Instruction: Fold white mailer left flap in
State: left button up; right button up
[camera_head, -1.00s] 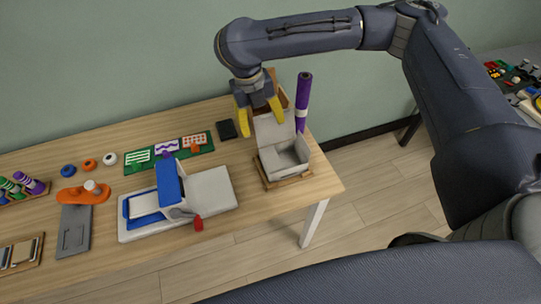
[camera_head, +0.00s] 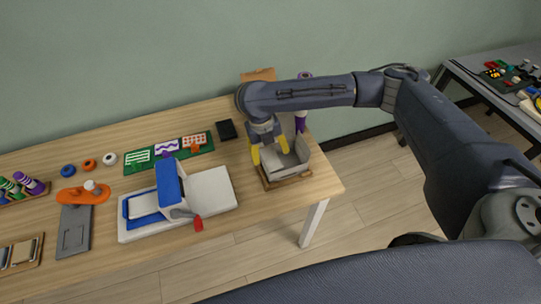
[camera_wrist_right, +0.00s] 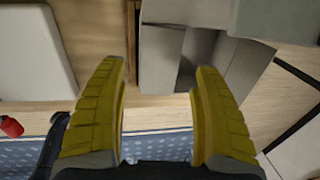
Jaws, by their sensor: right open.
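The white mailer (camera_head: 291,163) is an open, light grey-white box on a wooden base at the right end of the table. Its raised back panel is mostly hidden behind my right arm. My right gripper (camera_head: 269,151) is open, its yellow fingers pointing down at the left part of the mailer. In the right wrist view the mailer (camera_wrist_right: 165,60) lies ahead of the two spread fingers, with nothing clearly held between them. Whether a finger touches the left flap, I cannot tell. My left gripper is not in view.
A blue and white press with a red-tipped handle (camera_head: 170,185) stands left of the mailer. A purple roll (camera_head: 301,124) stands behind it, partly hidden by my arm. A black square (camera_head: 227,130) lies near the back edge. The table's right edge is close to the mailer.

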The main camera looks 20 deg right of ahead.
aim_at(271, 159)
jog(key=shift+d+f, duration=0.2)
jog(key=shift+f, duration=1.05)
